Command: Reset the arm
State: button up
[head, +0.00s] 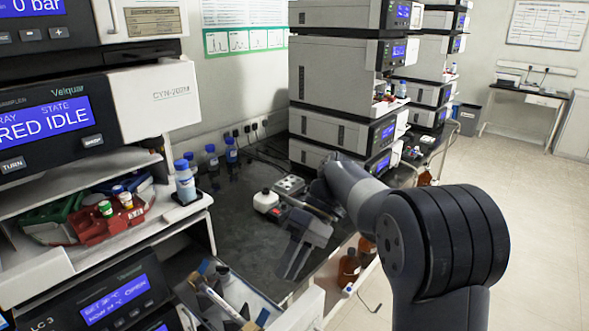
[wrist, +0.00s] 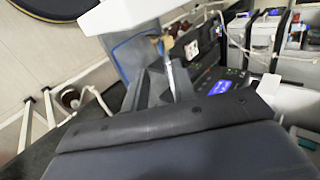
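My gripper (head: 293,275) hangs at the end of my grey arm, over the dark bench top in the head view. Its two fingers point down and show a narrow gap between them, with nothing held. The arm reaches in from the lower right and bends at a thick, dark ribbed joint. In the wrist view the gripper's dark body fills the bottom, and the fingers (wrist: 160,85) stand apart above it.
An instrument stack with blue screens (head: 50,120) stands close on the left, its shelf holding bottles and a red rack (head: 105,222). Another stack (head: 335,85) stands behind my arm. A white-and-red device (head: 266,201) sits on the bench (head: 235,245). Brown bottles (head: 349,268) stand below.

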aim_at(267, 310)
jog(key=x, duration=0.9)
jog(key=shift+s+a+p, duration=0.1)
jog(key=shift+p, duration=0.25)
jog(key=shift+w+r, duration=0.1)
jog(key=shift+w, duration=0.15)
jog(key=v, duration=1.1)
jog(key=x, duration=1.1)
jog(key=shift+s, duration=0.25)
jog(key=shift+s+a+r+t+h+b, duration=0.15)
jog(key=shift+t+h+b, duration=0.05)
jog(key=shift+t+h, duration=0.3)
jog(key=shift+s+a+r+t+h+b, duration=0.15)
jog(key=shift+t+h, duration=0.25)
jog(key=shift+t, duration=0.1)
